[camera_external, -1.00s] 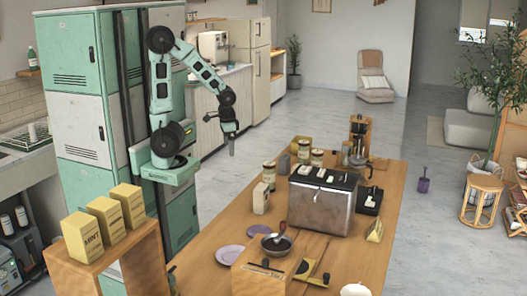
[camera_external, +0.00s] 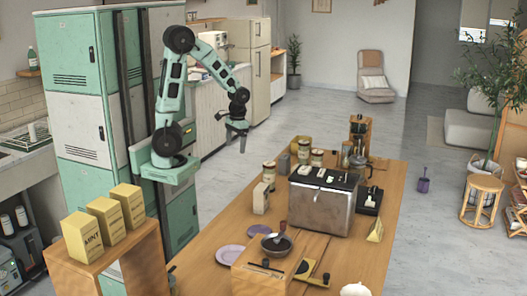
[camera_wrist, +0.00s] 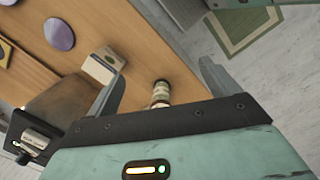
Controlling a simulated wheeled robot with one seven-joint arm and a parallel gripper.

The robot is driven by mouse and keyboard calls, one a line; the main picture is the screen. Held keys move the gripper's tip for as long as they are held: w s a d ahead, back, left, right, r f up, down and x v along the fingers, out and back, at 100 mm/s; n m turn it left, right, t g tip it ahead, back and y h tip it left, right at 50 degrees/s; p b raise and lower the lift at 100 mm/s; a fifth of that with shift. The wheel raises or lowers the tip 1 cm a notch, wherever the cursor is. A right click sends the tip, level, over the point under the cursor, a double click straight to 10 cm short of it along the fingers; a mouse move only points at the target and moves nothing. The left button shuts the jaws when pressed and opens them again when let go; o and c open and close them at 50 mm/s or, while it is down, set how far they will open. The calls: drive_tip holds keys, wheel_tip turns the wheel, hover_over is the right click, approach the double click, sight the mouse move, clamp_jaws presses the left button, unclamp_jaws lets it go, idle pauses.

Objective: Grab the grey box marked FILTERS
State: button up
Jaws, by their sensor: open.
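A small grey box (camera_external: 284,164) stands upright at the far left edge of the wooden table, beside the jars; its lettering is too small to read. I cannot make it out in the wrist view. My gripper (camera_external: 239,147) is open and empty, in the air to the left of the table and above the grey box's height. In the wrist view my gripper (camera_wrist: 162,85) has its fingers spread, with a striped jar (camera_wrist: 160,94) seen beyond them. A cream box (camera_external: 261,198) stands nearer on the table; it also shows in the wrist view (camera_wrist: 103,66).
Jars (camera_external: 269,174) stand close to the grey box. A large metal machine (camera_external: 322,205) fills the middle of the table (camera_external: 380,245). Purple plates (camera_external: 230,254) lie at the near left. Yellow boxes (camera_external: 104,220) stand on a separate wooden stand. The air around my gripper is clear.

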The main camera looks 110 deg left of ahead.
drive_tip(key=w+a+f+n+t+h, duration=0.2)
drive_tip(key=a+f+n, duration=0.2)
drive_tip(key=a+n, duration=0.25)
drive_tip(key=w+a+f+n+t+h, duration=0.1)
drive_tip(key=a+f+n+t+h, duration=0.15)
drive_tip(key=a+n, duration=0.35)
drive_tip(key=n+t+y, duration=0.3)
drive_tip(key=n+t, duration=0.8)
drive_tip(key=t, duration=0.1)
approach(289, 164)
drive_tip(key=shift+g, duration=0.25)
drive_tip(key=d, duration=0.1)
drive_tip(key=s+d, duration=0.1)
drive_tip(key=s+d+f, duration=0.1)
drive_tip(key=shift+d, duration=0.35)
drive_tip(key=w+t+y, duration=0.1)
drive_tip(key=w, duration=0.1)
drive_tip(key=w+y+b, duration=0.1)
drive_tip(key=w, duration=0.1)
drive_tip(key=w+a+n+t+y+b, duration=0.1)
drive_tip(key=w, duration=0.1)
drive_tip(key=shift+a+f+t, duration=0.15)
drive_tip(key=shift+f+t, duration=0.05)
drive_tip(key=shift+t, duration=0.1)
drive_tip(key=shift+w+r, duration=0.15)
drive_tip(key=shift+w, duration=0.7)
drive_tip(key=shift+w+a+p, duration=0.1)
drive_tip(key=shift+w+p, duration=0.6)
drive_tip(key=shift+w, duration=1.2)
drive_tip(key=shift+c, duration=0.4)
